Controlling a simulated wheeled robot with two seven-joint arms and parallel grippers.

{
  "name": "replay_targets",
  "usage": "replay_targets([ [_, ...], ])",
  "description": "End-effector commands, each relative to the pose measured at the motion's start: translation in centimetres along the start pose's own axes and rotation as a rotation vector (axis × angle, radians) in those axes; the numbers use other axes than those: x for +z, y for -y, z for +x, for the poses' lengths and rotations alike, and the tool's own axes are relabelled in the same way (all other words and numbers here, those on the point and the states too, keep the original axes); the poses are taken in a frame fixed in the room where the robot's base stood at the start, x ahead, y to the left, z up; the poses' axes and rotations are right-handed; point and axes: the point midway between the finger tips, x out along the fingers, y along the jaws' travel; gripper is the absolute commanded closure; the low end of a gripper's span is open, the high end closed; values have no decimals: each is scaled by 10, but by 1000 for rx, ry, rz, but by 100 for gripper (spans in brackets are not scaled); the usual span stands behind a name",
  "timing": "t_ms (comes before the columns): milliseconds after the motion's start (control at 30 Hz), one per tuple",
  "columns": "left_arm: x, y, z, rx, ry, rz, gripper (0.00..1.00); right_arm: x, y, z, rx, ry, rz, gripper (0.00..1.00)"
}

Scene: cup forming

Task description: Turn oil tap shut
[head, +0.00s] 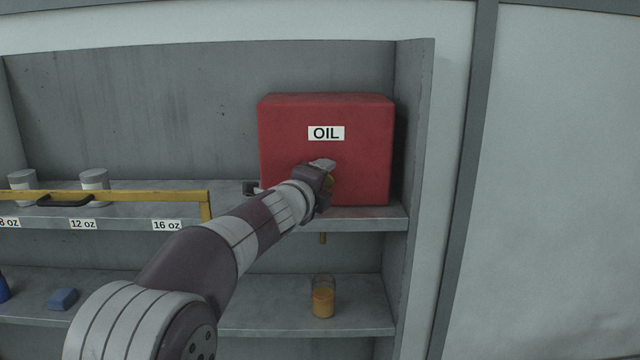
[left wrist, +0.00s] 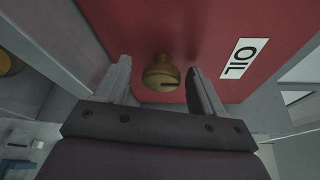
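The red oil container (head: 280,140) with an "OIL" label stands on the upper shelf at the right. Its brass tap (left wrist: 162,74) shows in the left wrist view, on the container's red front. My left gripper (head: 322,170) is at the container's front and hides most of the tap in the head view. In the left wrist view my left gripper (left wrist: 160,82) is open, one finger on each side of the tap, with gaps between. My right gripper is not in view.
A yellow rail (head: 130,195) with a black handle runs along the upper shelf at the left. Two pale cups (head: 94,180) stand behind it. A blue block (head: 62,299) lies on the lower shelf. A grey side wall (head: 415,150) stands close to the container's right.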

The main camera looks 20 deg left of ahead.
Motion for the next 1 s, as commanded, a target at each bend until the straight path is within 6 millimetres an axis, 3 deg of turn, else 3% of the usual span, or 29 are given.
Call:
replay_targets([
  [167,0,0,-6,-2,1,-1,31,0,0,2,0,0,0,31],
  [267,0,0,-20,-3,2,1,31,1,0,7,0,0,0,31],
  [500,0,0,-83,-3,2,2,31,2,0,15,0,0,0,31],
  [700,0,0,-119,-1,1,0,31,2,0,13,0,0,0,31],
  [1000,0,0,-127,0,0,0,31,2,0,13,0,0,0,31],
])
